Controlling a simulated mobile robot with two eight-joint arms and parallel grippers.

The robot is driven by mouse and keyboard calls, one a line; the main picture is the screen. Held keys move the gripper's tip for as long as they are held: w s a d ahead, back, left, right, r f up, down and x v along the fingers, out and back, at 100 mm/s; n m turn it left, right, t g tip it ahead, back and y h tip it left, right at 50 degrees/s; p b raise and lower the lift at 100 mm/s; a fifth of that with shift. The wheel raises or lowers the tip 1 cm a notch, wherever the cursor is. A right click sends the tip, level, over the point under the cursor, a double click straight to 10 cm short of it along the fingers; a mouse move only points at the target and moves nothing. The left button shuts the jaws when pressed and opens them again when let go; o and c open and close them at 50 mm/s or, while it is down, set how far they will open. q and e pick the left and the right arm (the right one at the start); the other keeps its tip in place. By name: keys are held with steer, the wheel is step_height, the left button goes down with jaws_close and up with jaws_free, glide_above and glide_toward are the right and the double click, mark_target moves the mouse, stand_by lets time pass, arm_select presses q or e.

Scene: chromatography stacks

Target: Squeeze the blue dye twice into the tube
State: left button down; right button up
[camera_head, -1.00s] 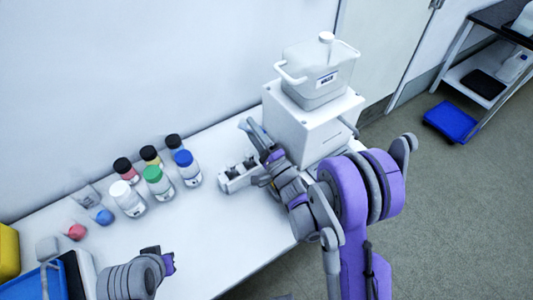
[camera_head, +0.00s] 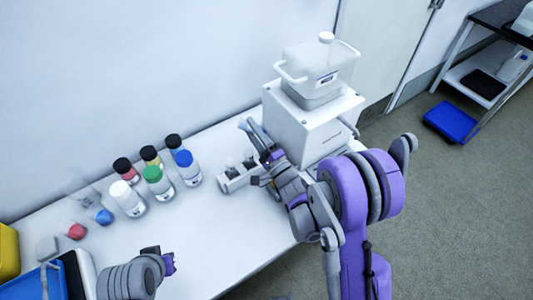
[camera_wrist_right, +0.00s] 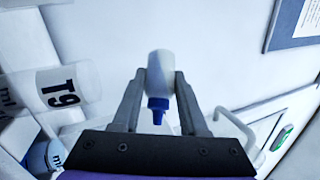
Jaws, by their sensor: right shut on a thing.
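A small white dropper bottle with a blue tip (camera_wrist_right: 160,85) is between the fingers of my right gripper (camera_wrist_right: 160,95) in the right wrist view. The fingers are closed on its sides. In the head view this gripper (camera_head: 257,132) is above the back of the white rack (camera_head: 240,178), and the bottle is hard to make out there. A clear tube with a printed label (camera_wrist_right: 58,87) lies across the left of the wrist view, apart from the bottle. My left gripper (camera_head: 168,262) is low over the table front; its finger gap is not clear.
Several capped bottles (camera_head: 160,187) stand left of the rack. Small red (camera_head: 76,231) and blue (camera_head: 104,217) pieces lie farther left. A white box (camera_head: 305,130) carrying a carboy (camera_head: 318,75) stands right of my right gripper. The front middle of the table (camera_head: 225,240) is clear.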

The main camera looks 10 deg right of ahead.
steer(key=shift+n+g+p, duration=0.4)
steer(key=shift+n+g, duration=0.1)
steer(key=shift+n, duration=0.2)
steer(key=shift+a+f+n+g, duration=0.1)
steer(key=shift+f+n+g, duration=0.1)
steer(key=shift+n+g, duration=0.15)
steer(key=shift+r+n+g+h+p, duration=0.3)
steer(key=shift+r+n+g+p, duration=0.1)
steer(key=shift+n+g+p, duration=0.3)
steer(key=shift+g+p, duration=0.25)
steer(key=shift+p, duration=0.05)
steer(key=shift+f+n+g+h, duration=0.1)
steer(key=shift+n+g+h, duration=0.2)
steer(key=shift+n, duration=0.15)
